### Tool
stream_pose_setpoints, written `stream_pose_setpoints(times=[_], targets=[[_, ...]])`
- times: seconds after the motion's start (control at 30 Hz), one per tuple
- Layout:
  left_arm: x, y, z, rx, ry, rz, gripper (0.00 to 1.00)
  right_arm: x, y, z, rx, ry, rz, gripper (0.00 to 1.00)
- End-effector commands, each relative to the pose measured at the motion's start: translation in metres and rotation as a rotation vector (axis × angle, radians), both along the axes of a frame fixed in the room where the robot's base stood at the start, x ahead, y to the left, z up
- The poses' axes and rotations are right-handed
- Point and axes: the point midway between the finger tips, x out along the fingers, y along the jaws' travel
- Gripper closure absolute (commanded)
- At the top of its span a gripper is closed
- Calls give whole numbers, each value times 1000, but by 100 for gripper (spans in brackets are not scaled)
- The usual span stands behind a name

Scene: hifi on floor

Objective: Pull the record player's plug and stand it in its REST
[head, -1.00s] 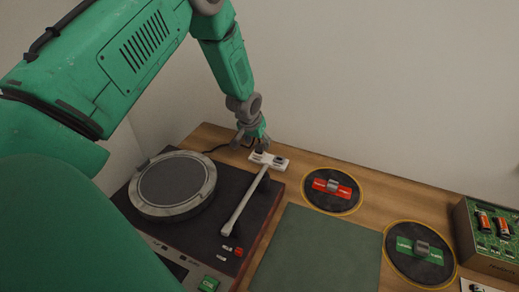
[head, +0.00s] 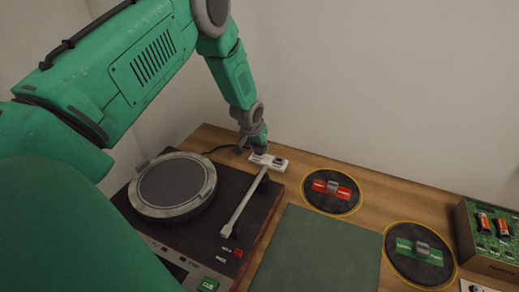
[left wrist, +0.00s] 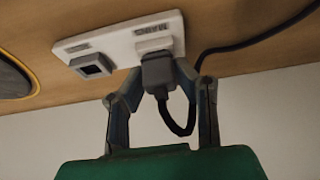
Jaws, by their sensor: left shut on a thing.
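A white socket block (head: 268,161) lies at the back of the wooden table behind the record player (head: 172,185). It also shows in the left wrist view (left wrist: 118,42), with an empty dark square recess (left wrist: 92,66) on its left. The grey plug (left wrist: 157,70) sits at the block's right socket, by a label that seems to read MAINS upside down. My left gripper (left wrist: 160,76) is shut on the plug, one finger on each side. In the head view my left gripper (head: 254,150) hides most of the plug. My right gripper is not in view.
The plug's black cable (left wrist: 245,42) loops beneath it and runs off right. The tonearm (head: 245,208) lies just in front of the block. Round dark pads with a red part (head: 345,191) and a green part (head: 408,252), a green mat (head: 315,255) and a circuit box (head: 490,235) lie right.

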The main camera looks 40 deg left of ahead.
Motion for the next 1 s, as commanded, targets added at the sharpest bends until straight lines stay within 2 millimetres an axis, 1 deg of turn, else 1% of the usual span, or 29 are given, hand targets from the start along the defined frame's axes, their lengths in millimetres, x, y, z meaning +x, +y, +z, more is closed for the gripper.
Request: stream_pose_setpoints(times=[0.17,0.3,0.4,0.5,0.57,0.6,0.8,0.9,1.0], targets=[[1,0,27,1,-5,1,100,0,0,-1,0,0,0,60],[1,0,57,0,-5,1,100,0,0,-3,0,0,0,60],[1,0,75,1,-5,1,100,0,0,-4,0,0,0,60],[2,-3,88,2,-3,-1,100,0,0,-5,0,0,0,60],[5,-10,89,5,0,-3,100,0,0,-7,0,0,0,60],[8,-17,88,8,1,-3,100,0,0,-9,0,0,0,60],[21,-59,71,17,5,0,100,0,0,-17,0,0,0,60],[24,-70,66,16,4,2,100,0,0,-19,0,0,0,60],[24,-71,62,14,2,5,100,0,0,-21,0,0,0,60]])
